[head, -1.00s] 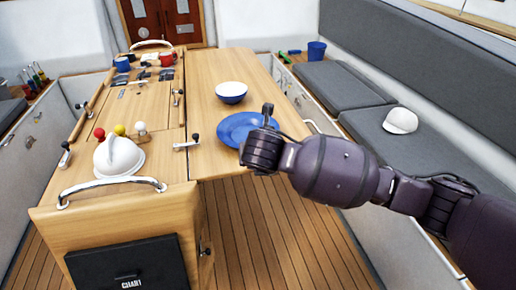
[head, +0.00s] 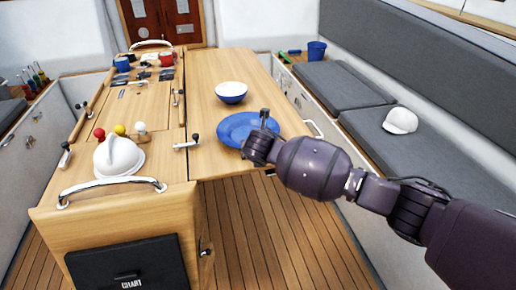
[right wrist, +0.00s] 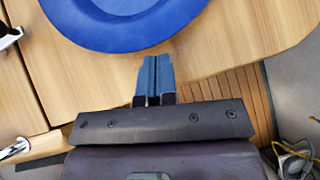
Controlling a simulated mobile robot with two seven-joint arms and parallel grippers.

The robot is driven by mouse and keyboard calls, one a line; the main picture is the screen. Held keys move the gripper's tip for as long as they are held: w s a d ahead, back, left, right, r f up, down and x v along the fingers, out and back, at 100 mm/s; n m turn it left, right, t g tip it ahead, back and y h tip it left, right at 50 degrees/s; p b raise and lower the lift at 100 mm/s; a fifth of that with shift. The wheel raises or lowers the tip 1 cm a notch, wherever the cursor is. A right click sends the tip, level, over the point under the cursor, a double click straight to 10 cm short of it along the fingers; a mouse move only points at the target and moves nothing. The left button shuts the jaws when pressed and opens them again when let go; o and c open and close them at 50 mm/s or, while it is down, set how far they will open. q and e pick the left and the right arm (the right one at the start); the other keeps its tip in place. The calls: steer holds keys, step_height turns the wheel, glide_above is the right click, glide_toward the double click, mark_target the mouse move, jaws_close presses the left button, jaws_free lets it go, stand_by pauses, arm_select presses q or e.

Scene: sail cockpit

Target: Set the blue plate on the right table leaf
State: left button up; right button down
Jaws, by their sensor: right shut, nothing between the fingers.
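The blue plate (head: 232,130) lies flat on the right table leaf (head: 213,164), close to its near edge. In the right wrist view the plate (right wrist: 75,30) shows at the top, with the fingertips just short of its rim in the picture. My right gripper (right wrist: 157,62) is shut and empty, its fingers together. Whether the fingers touch the plate is hard to tell. My left gripper is not in view.
A blue and white bowl (head: 231,92) stands on the leaf behind the plate. A white domed compass (head: 118,157) and metal rail (head: 112,184) are on the centre box to the left. A white cap (head: 400,121) lies on the grey bench (head: 440,150). Wooden floor is open below the leaf.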

steer(key=shift+w, duration=0.7)
steer(key=shift+w, duration=0.1)
steer(key=shift+w, duration=1.6)
